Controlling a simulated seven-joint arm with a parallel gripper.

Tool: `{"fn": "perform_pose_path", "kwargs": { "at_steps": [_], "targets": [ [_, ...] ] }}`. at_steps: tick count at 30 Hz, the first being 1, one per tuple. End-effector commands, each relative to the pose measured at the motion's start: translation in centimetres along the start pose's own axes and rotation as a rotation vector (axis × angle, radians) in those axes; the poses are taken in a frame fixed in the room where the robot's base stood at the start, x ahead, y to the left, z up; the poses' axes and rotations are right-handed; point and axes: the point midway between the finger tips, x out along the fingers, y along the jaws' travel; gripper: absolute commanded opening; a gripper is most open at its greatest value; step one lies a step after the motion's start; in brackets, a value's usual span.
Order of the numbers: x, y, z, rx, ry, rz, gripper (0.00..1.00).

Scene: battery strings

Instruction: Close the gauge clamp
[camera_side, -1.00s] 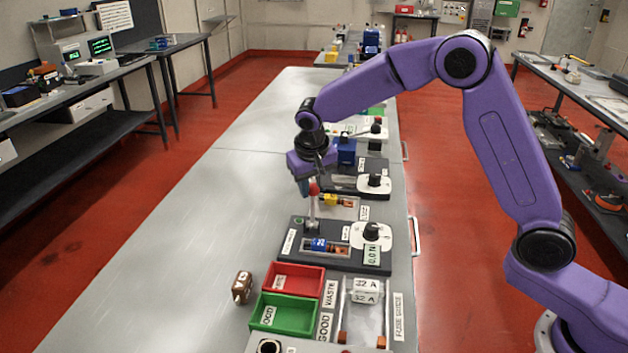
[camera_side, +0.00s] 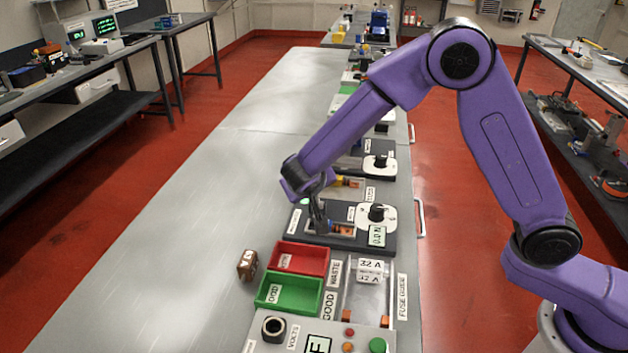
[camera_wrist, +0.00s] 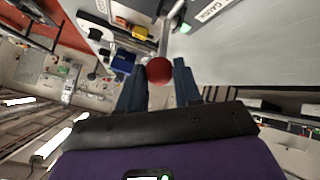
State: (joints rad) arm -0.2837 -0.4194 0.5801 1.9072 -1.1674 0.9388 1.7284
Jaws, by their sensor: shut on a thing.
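The gauge clamp (camera_side: 390,243) is a dark block with a white dial plate, a black knob (camera_side: 376,212) and a small readout (camera_side: 377,236). Copper contacts (camera_side: 344,231) show in its slot. My gripper (camera_side: 320,228) is low over the left part of this block, with the fingers pointing down. In the wrist view the red ball knob of the lever (camera_wrist: 159,70) sits between the two fingers of my gripper (camera_wrist: 160,78), which are shut on it. The lever's shaft and the left end of the slot are hidden behind my gripper in the side view.
A red bin (camera_side: 313,261) and a green bin (camera_side: 300,296) stand in front of the clamp. A brown part (camera_side: 246,265) lies left of them. The fuse guide (camera_side: 390,300) is at the right. A similar station (camera_side: 380,166) stands behind. The bench at left is clear.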

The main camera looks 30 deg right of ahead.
Motion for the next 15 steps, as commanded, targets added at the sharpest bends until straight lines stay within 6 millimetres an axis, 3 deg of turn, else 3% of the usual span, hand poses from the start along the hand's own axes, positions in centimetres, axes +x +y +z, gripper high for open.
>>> {"fn": "perform_pose_path", "kwargs": {
  "at_steps": [13,14,15],
  "targets": [
    [-0.17,-0.24,0.23,-0.007,0.007,0.002,0.00],
    [-0.17,-0.25,0.24,-0.007,0.007,0.002,0.43],
    [-0.17,-0.26,0.24,-0.008,0.007,0.002,0.56]
  ]
}}
